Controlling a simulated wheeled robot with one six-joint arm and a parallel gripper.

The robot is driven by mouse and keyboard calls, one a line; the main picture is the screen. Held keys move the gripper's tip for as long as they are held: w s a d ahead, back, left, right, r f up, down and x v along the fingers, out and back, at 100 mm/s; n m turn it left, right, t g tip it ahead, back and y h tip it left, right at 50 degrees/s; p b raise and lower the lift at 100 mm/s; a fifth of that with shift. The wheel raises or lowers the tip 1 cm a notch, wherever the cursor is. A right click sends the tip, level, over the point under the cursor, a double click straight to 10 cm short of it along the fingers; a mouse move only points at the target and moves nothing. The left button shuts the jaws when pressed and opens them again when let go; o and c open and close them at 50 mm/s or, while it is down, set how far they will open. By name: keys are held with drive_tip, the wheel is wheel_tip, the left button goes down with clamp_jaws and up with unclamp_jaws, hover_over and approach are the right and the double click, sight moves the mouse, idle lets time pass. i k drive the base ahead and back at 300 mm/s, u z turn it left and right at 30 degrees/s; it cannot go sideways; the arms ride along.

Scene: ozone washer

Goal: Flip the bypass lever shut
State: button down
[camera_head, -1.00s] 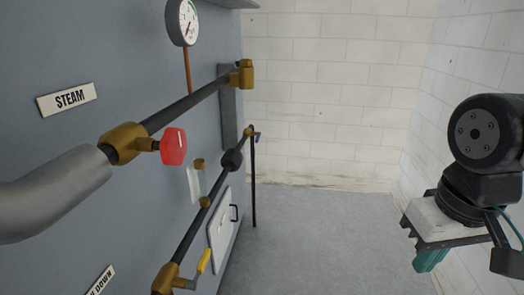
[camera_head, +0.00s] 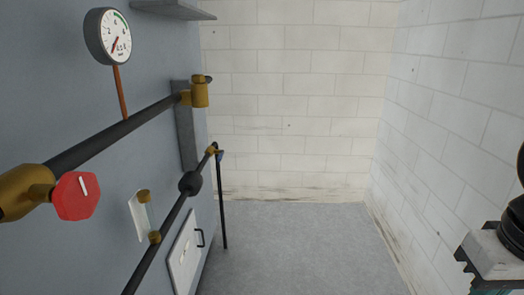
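No lever in view carries a readable bypass label, so I cannot tell which one it is. A small blue lever (camera_head: 219,154) sits on a brass valve at the far end of the lower dark pipe (camera_head: 165,224). A red octagonal handle (camera_head: 76,196) is on the upper pipe (camera_head: 110,133), by a brass valve body at the left edge. My gripper (camera_head: 490,291) is at the lower right corner, far from the pipes. Only its white body and a sliver of teal show; the fingers are cut off by the frame.
A blue-grey panel (camera_head: 50,75) fills the left side, with a round gauge (camera_head: 108,36) and a white hatch (camera_head: 184,255). A thin black pipe (camera_head: 222,205) drops to the floor. The grey floor (camera_head: 295,245) is clear up to the white brick walls (camera_head: 300,105).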

sight(222, 152)
drive_tip(key=z, duration=0.3)
drive_tip(key=i, duration=0.7)
drive_tip(key=u, duration=0.6)
drive_tip(key=i, duration=0.8)
drive_tip(key=u, duration=0.8)
drive_tip(key=k, duration=0.55)
drive_tip(key=z, duration=0.45)
drive_tip(key=i, duration=1.2)
drive_tip(key=u, duration=0.6)
